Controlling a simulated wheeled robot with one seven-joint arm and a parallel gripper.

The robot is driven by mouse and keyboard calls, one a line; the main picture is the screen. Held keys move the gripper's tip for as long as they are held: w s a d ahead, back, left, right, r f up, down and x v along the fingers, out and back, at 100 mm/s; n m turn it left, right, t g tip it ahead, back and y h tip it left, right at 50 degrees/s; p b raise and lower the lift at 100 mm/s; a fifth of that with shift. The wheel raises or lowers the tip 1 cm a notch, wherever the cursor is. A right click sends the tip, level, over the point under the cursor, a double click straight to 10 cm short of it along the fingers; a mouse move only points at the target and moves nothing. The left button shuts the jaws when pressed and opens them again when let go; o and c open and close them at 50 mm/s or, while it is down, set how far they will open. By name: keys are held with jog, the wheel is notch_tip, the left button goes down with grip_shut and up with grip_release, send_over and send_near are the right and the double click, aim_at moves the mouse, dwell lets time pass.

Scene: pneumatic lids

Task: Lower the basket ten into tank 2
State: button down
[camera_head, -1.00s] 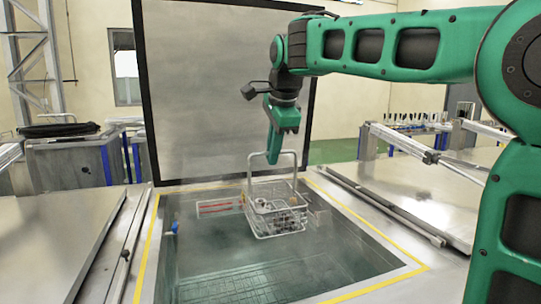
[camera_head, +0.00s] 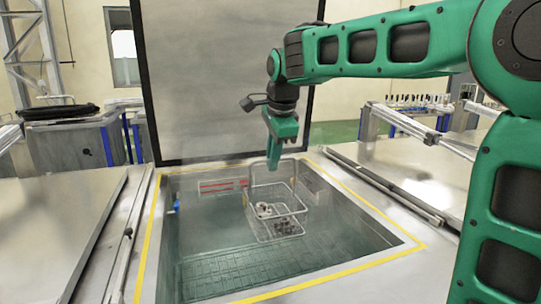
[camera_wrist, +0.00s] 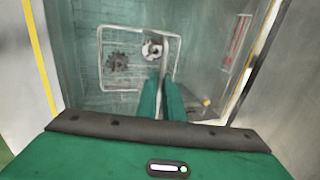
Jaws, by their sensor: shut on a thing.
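The basket ten (camera_head: 276,214) is a wire basket with a tall handle, holding a few metal parts. It hangs inside the open tank (camera_head: 172,240), below the yellow-edged rim and toward the back wall. My gripper (camera_head: 273,163) is shut on the basket's handle, with its fingers pointing down at about rim height. In the wrist view the basket (camera_wrist: 101,70) shows below the fingers (camera_wrist: 161,95), with a dark gear-like part and a pale ring in it. The tank's number cannot be read. Whether the basket touches the tank floor grid cannot be told.
The raised lid (camera_head: 225,80) stands upright behind the tank. Flat metal covers lie at the left (camera_head: 60,215) and right (camera_head: 425,190). A red-marked label (camera_head: 222,186) is on the tank's back wall. The front of the tank is clear.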

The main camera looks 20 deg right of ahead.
notch_tip(320, 180, down, 21)
dwell(2.6)
jog(key=shift+f, duration=0.5)
dwell(0.7)
jog(key=c, duration=1.8)
grip_release()
jog(key=v, duration=1)
jog(key=shift+r, duration=6.35)
